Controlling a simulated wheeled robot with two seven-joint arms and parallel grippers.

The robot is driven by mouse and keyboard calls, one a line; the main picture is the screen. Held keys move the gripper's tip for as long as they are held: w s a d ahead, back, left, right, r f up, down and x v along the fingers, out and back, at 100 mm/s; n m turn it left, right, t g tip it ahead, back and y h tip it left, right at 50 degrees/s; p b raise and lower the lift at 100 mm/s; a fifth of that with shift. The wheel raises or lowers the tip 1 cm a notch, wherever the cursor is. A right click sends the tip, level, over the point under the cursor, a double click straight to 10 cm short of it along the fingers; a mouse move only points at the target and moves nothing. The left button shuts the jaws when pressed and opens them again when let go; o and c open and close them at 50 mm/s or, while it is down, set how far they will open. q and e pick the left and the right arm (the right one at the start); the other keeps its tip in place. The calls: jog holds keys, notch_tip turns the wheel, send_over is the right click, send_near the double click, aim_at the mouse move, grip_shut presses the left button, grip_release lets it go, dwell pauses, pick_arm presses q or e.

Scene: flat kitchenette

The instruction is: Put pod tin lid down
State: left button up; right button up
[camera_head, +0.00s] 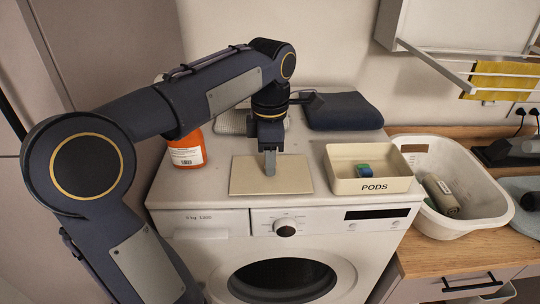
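The pod tin lid (242,180) is a flat beige plate, lying level at the front of the washing machine top, left of the tin. The beige pod tin (337,167), marked PODS, stands uncovered, with a small blue-green pod (363,170) inside. My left gripper (270,170) points straight down over the middle of the lid, its fingertips at or just above the lid's surface. The fingers show nearly edge-on, so I cannot tell whether they are open or hold a grip on the lid. My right gripper is out of view.
An orange bottle (187,156) stands behind my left arm. A dark blue folded cloth (345,112) lies behind the tin. A white basket (487,213) with a grey-green roll (441,196) is to the right. A drying rack with a yellow cloth (504,82) hangs upper right.

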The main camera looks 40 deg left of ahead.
pick_arm(q)
jog(key=shift+o, duration=1.1)
notch_tip(320, 180, up, 12)
jog(key=p, duration=0.1)
jog(key=s+d+f+m+t+h, duration=0.1)
jog(key=s+d+f+m+t, duration=0.1)
jog(key=s+d+f+m, duration=0.2)
jog(key=s+d+f+m+t+h, duration=0.1)
jog(key=s+d+f+m, duration=0.2)
jog(key=s+f+m, duration=0.3)
jog(key=s+d+f+m+t+h, duration=0.1)
jog(key=s+d+f+m, duration=0.3)
jog(key=f+m, duration=0.7)
jog(key=m+t, duration=0.1)
jog(key=m, duration=0.2)
jog(key=shift+s+d+f+t+h, duration=0.3)
jog(key=shift+s+f+h, duration=0.1)
